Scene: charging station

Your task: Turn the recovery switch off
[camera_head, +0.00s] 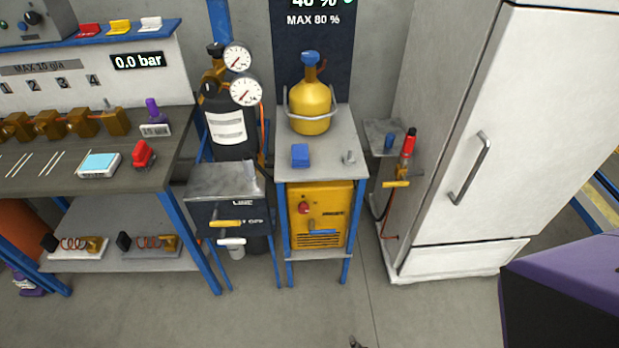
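A yellow gas cylinder (310,108) and a blue block (300,155) stand above the machine. A workbench (85,185) is at left, a white fridge (510,130) at right. A purple and black block (560,290) fills the lower right. The floor (300,315) in front is mostly clear.

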